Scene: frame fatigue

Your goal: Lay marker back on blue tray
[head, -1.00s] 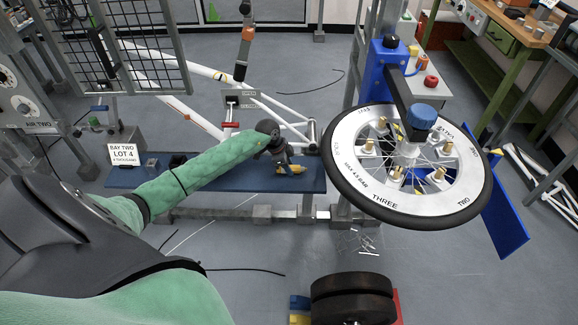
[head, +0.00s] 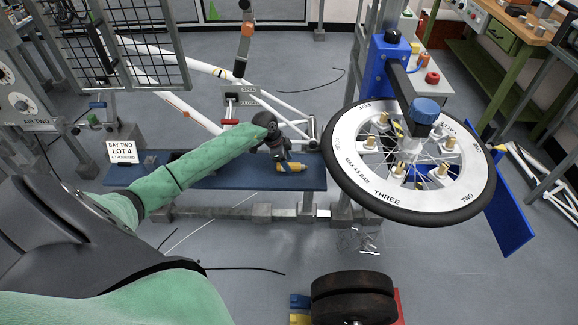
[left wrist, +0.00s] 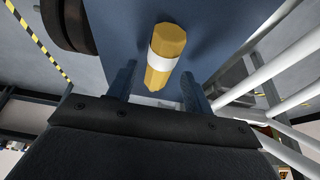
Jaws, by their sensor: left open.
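The marker (head: 297,167) is yellow. In the left wrist view the marker (left wrist: 166,54) shows a white band and lies over the blue tray (left wrist: 225,25), appearing to rest on it. The long blue tray (head: 225,178) runs across the middle of the head view. My left gripper (head: 286,160) is at the tray's right part, close to the marker. In the left wrist view my left gripper (left wrist: 157,88) is open, with the marker's near end close to the gap between its fingers. My right gripper is in neither view.
A spoked wheel (head: 385,203) on a blue stand is right of the tray. White frame tubes (head: 200,115) lie behind it. A lot sign (head: 120,151) stands at its left end. Dark round discs (head: 352,297) are at the bottom. Floor between tray and discs is mostly clear.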

